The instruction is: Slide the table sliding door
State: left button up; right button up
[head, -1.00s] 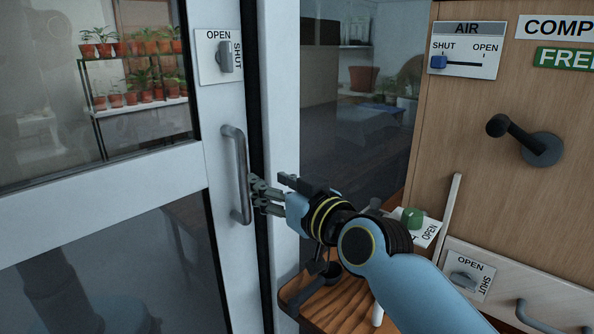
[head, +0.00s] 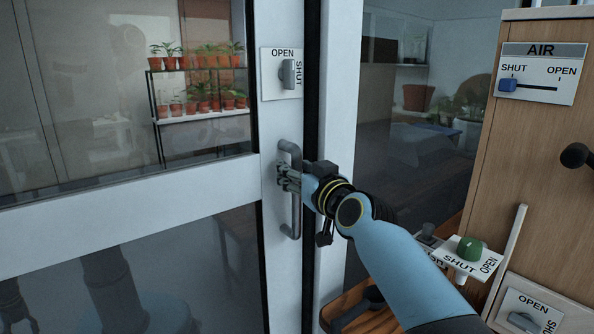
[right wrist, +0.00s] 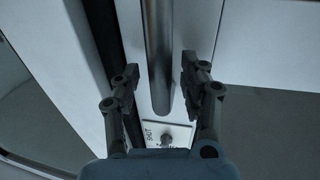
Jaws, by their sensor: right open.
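The sliding door (head: 150,180) is glass in a white frame and fills the left of the head view. A grey vertical bar handle (head: 294,215) is fixed on its right stile. My right gripper (head: 284,178) is at the handle's middle, coming from the right. In the right wrist view the handle (right wrist: 158,50) runs between the two fingers of my open right gripper (right wrist: 159,76), with a gap visible on each side. A dark vertical strip (head: 312,90) lies between the door stile and the white post (head: 338,120). My left gripper is out of view.
An OPEN/SHUT knob plate (head: 281,74) sits above the handle. To the right stand a wooden cabinet (head: 535,140) with an AIR slider plate (head: 541,73) and a green knob (head: 469,249). A wooden ledge (head: 350,307) lies below my right arm. Potted plants (head: 205,95) show behind the glass.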

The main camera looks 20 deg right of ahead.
grip_shut()
jog(key=shift+w+f, duration=0.15)
jog(key=shift+f, duration=0.05)
dwell(0.5)
